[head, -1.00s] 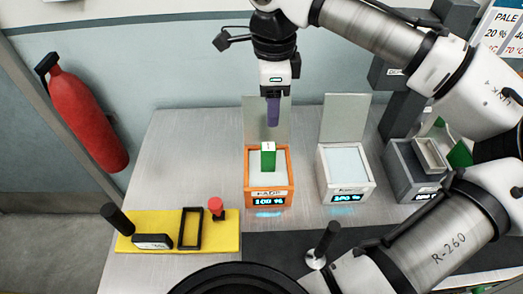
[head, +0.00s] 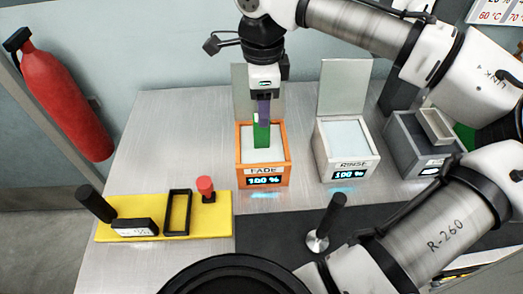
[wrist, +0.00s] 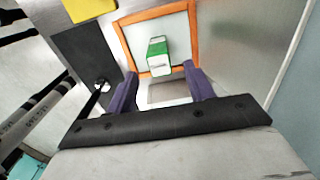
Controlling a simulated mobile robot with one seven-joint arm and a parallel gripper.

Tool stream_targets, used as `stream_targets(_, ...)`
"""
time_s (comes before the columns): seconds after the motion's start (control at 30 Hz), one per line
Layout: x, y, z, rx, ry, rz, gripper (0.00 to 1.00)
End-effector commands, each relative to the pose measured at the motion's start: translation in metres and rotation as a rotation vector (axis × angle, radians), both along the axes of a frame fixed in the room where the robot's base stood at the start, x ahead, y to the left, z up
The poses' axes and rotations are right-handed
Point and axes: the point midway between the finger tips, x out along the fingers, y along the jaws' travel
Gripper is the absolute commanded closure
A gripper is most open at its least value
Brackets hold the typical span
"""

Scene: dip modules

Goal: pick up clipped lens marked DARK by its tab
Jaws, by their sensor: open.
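A green clip with a pale top (wrist: 157,56) stands upright in the orange-framed module labelled FADE (head: 263,180). No lens and no DARK mark can be made out on it. The green piece also shows in the head view (head: 261,136), partly covered by the fingers. My gripper (head: 264,110) points down over the FADE module, its purple fingers at the top of the green piece. In the wrist view the two fingers (wrist: 161,76) are apart with nothing between their tips, and the green piece lies just beyond them.
A white module labelled RINSE (head: 345,150) with a raised lid stands to the right, then a grey module (head: 422,150) with a small tray on it. A yellow board (head: 150,228) with a black frame and red knob lies front left. FADE's raised lid (head: 243,80) stands behind.

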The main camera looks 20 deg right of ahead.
Motion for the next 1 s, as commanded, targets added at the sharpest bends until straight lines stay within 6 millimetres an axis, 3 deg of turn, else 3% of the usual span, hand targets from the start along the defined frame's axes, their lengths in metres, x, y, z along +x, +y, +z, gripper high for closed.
stream_targets(0.3,-0.001,0.002,-0.042,-0.001,0.000,0.000,0.47)
stream_targets(0.6,0.000,0.002,-0.043,0.000,0.000,0.001,0.47)
stream_targets(1.0,0.000,0.002,-0.043,0.000,0.000,0.001,0.98)
